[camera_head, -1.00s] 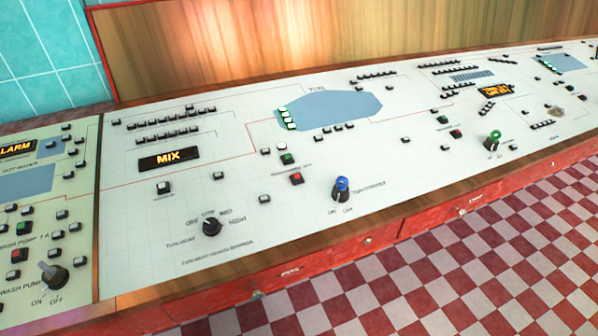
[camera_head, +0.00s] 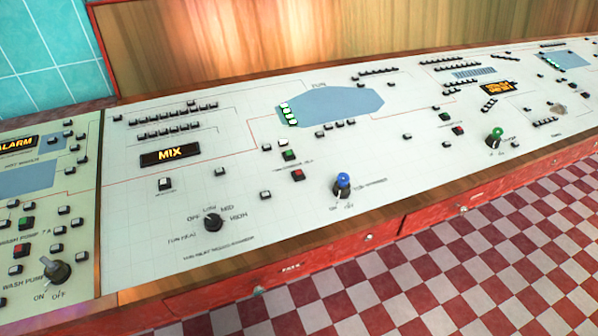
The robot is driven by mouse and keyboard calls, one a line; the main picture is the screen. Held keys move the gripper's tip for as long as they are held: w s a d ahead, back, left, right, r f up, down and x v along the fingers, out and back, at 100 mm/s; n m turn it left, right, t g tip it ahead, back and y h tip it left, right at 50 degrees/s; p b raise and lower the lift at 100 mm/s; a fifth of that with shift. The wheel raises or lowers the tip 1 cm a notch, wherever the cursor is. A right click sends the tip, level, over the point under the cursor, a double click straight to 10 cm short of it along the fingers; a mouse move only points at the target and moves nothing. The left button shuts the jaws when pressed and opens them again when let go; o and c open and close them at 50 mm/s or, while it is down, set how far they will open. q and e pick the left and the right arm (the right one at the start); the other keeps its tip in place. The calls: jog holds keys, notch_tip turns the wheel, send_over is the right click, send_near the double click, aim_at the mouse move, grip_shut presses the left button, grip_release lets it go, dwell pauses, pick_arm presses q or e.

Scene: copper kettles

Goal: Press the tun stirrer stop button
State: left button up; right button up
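A red square button (camera_head: 298,175) sits on the white control panel (camera_head: 130,225), below and right of a green square button (camera_head: 288,155). Small lettering beside this pair is too blurred to read. A blue-topped rotary knob (camera_head: 343,181) stands to the right of the red button, with a small label beside it and an on/off scale below. Neither of my grippers shows in the head view.
A lit MIX sign (camera_head: 170,155) and a heat selector knob (camera_head: 212,221) lie to the left. A blue tun shape (camera_head: 335,104) is above. A wooden front edge (camera_head: 350,235) borders the panel, with red drawers below and open checkered floor in front.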

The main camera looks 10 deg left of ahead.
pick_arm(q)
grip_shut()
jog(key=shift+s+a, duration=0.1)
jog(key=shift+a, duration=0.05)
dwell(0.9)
